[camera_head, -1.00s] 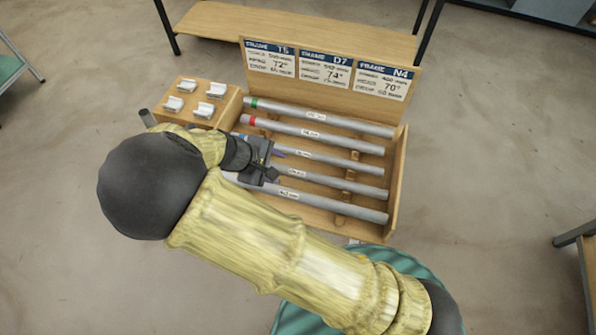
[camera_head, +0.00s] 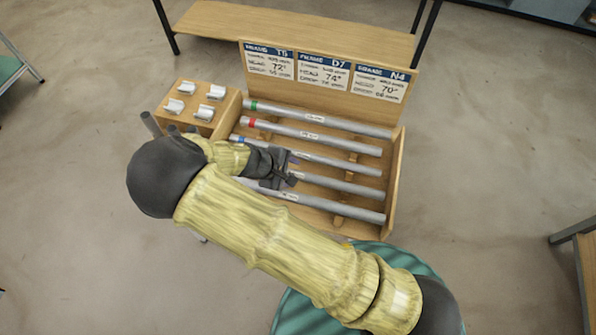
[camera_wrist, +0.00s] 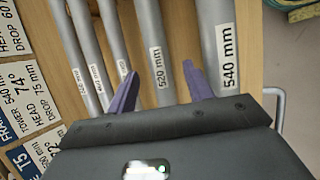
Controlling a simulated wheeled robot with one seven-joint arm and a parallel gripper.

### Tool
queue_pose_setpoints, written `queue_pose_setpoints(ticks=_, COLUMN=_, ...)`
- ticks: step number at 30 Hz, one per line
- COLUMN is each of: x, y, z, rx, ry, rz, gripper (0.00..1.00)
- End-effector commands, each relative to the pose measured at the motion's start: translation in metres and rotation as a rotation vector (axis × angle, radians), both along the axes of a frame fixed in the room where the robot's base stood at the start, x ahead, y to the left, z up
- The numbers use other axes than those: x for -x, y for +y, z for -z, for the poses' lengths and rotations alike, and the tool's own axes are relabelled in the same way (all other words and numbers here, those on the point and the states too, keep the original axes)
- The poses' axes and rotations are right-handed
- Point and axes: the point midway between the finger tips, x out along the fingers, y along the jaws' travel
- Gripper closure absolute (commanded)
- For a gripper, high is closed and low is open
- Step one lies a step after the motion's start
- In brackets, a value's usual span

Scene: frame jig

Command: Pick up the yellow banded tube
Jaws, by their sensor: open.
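Parallel grey metal tubes lie in a wooden tray (camera_head: 397,185). Three show coloured bands at their left ends: a green-banded tube (camera_head: 330,119), a red-banded tube (camera_head: 330,141) and a blue-banded tube (camera_head: 345,164). The left ends of the fourth tube (camera_head: 345,184) and the front tube (camera_head: 345,209) are hidden by my arm, and no yellow band shows. My gripper (camera_head: 292,170) is open over the fourth tube. In the wrist view, my gripper's purple fingers (camera_wrist: 160,84) stand either side of a tube labelled 520 mm (camera_wrist: 152,28). Contact cannot be told.
A tube labelled 540 mm (camera_wrist: 218,35) lies close beside the right finger. A sign board (camera_head: 325,78) rises behind the tray. A wooden block with white clips (camera_head: 203,112) adjoins its left side. A wooden-topped bench (camera_head: 300,28) stands behind.

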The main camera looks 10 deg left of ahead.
Motion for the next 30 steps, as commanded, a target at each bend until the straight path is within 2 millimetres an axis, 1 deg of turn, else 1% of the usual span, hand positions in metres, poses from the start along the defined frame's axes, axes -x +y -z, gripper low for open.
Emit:
queue_pose_setpoints(ticks=1, x=-0.0028, y=-0.0037, z=0.004, rx=0.002, ry=0.001, rz=0.002, gripper=0.49)
queue_pose_setpoints(ticks=5, x=-0.0055, y=-0.0062, z=0.0113, rx=0.001, ry=0.0, rz=0.0, gripper=0.49)
queue_pose_setpoints(ticks=20, x=-0.0046, y=-0.0048, z=0.0118, rx=0.0, ry=0.0, rz=-0.004, gripper=0.49)
queue_pose_setpoints(ticks=23, x=-0.0052, y=-0.0056, z=0.0118, rx=0.0, ry=0.0, rz=-0.001, gripper=0.67)
queue_pose_setpoints(ticks=24, x=-0.0054, y=-0.006, z=0.0118, rx=0.0, ry=0.0, rz=0.0, gripper=0.74)
queue_pose_setpoints(ticks=26, x=-0.0057, y=-0.0067, z=0.0118, rx=0.0, ry=0.001, rz=0.002, gripper=0.86)
queue_pose_setpoints(ticks=28, x=-0.0057, y=-0.0074, z=0.012, rx=0.0, ry=0.001, rz=0.003, gripper=1.0)
queue_pose_setpoints(ticks=30, x=-0.0061, y=-0.0079, z=0.0119, rx=0.001, ry=0.001, rz=0.005, gripper=1.0)
